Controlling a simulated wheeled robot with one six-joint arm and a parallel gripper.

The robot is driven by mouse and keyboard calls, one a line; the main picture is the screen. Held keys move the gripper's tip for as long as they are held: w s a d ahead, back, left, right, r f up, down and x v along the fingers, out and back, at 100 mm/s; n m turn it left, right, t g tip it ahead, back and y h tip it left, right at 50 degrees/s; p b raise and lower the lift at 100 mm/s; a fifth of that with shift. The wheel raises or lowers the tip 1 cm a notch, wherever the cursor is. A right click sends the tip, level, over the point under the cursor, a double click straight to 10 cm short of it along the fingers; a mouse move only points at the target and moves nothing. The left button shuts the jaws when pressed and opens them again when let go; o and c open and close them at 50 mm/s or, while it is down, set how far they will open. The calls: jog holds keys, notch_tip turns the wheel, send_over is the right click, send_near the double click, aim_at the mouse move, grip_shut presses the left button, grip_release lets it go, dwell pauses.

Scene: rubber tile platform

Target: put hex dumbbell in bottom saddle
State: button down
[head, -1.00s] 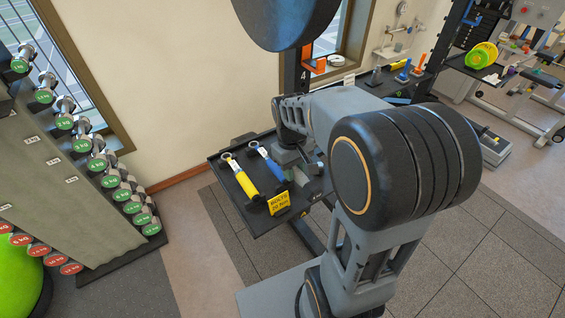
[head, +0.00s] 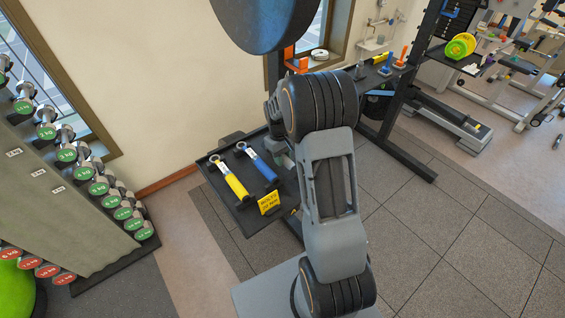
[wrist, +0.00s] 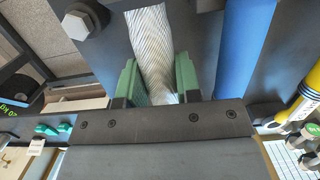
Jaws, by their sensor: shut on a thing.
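In the wrist view, a bright metal bar with a knurled, twisted-looking surface (wrist: 152,45) sits between the green pads of my gripper (wrist: 157,82). It looks like the handle of the hex dumbbell. My gripper is shut on it. The dumbbell's ends are not clearly visible. I cannot pick out the bottom saddle with certainty in either view.
A black tray (head: 243,221) holds a yellow-handled tool (head: 234,184), a blue-handled tool (head: 262,167) and a yellow sign (head: 269,202). A sloping rack of dumbbells (head: 45,195) stands left. A black upright frame (head: 400,125) stands behind my arm. The tiled floor at right is clear.

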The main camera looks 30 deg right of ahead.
aim_at(283, 169)
jog(key=shift+w+f, duration=0.25)
jog(key=shift+f, duration=0.15)
notch_tip(283, 169, down, 2)
jog(key=shift+d+f, duration=0.1)
jog(key=shift+f, duration=0.25)
jog(key=shift+f, duration=0.2)
jog(key=c, duration=1.2)
grip_release()
jog(key=shift+c, duration=0.2)
jog(key=o, duration=0.4)
jog(key=shift+s, duration=0.15)
jog(key=shift+o, duration=0.2)
jog(key=shift+r, duration=0.1)
